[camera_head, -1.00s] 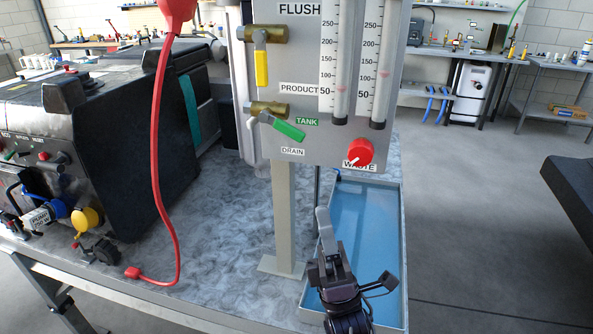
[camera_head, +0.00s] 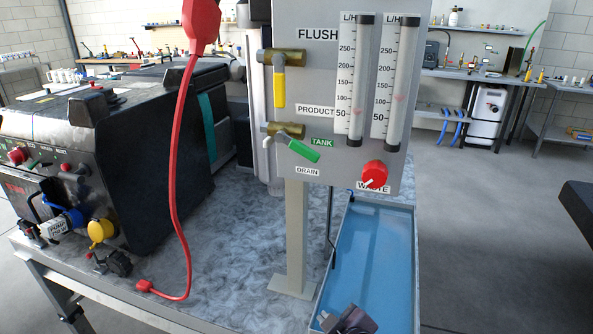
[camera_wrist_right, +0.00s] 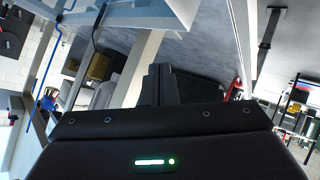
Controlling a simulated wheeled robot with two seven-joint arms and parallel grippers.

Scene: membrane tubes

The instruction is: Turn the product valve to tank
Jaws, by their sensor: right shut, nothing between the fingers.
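The product valve is a brass body with a green lever (camera_head: 304,150) on the front panel (camera_head: 345,165), beside the PRODUCT label (camera_head: 315,110). Its lever slants down and to the right, its tip between the TANK label (camera_head: 322,142) and the DRAIN label (camera_head: 307,171). My right gripper (camera_head: 330,318) shows only in part at the bottom edge of the head view, below the panel and over the blue tray. In the right wrist view its fingers (camera_wrist_right: 160,80) are together with nothing between them. The gripper is well apart from the valve. My left gripper is not in view.
A yellow-levered valve (camera_head: 279,85) is above the product valve, and a red knob (camera_head: 374,174) is at the panel's lower right. A grey post (camera_head: 296,235) holds the panel. A blue tray (camera_head: 375,260) lies below. A red cable (camera_head: 172,180) hangs left of the panel.

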